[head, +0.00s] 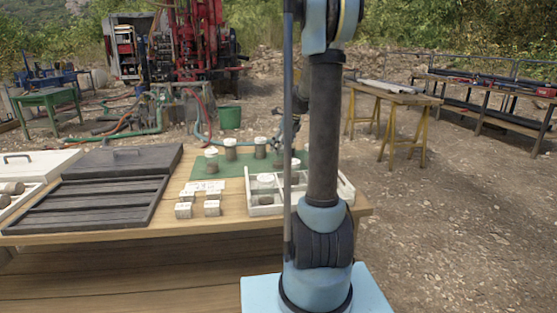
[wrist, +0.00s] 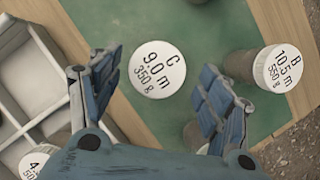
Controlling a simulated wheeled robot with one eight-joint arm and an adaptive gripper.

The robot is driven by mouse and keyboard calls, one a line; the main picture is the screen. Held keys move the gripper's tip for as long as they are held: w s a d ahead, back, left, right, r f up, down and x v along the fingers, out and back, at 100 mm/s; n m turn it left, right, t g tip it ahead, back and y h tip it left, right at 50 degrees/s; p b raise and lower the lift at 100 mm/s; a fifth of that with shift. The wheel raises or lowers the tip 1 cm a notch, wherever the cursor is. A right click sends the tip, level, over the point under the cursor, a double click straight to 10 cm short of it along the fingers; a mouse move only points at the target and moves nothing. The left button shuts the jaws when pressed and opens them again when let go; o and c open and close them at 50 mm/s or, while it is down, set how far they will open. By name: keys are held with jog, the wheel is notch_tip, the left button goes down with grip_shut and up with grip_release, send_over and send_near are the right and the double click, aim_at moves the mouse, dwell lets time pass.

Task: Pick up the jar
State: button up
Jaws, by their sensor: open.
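Several jars with white lids stand on a green mat. In the wrist view a jar lettered C (wrist: 157,68), marked 9.0 m and 350 g, lies between and just beyond my fingertips. A jar lettered B (wrist: 277,68), marked 10.5 m and 550 g, stands to its right. My gripper (wrist: 157,84) is open and empty, with one blue finger on each side of jar C's lid; I cannot tell its height above it. In the head view two jars, one (head: 230,149) and another (head: 260,147), show on the mat (head: 242,162); my arm hides part of this area.
A white divided tray (head: 250,199) holds lidded jars at the mat's near side; its wall also shows in the wrist view (wrist: 45,48). Small white blocks (head: 212,208) and a dark slatted tray (head: 90,205) lie left on the wooden table (head: 190,233).

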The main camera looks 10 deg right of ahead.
aim_at(276, 156)
jog(key=shift+a+x, duration=0.2)
jog(key=shift+x, duration=3)
jog(key=shift+r, duration=0.1)
jog(key=c, duration=1.4)
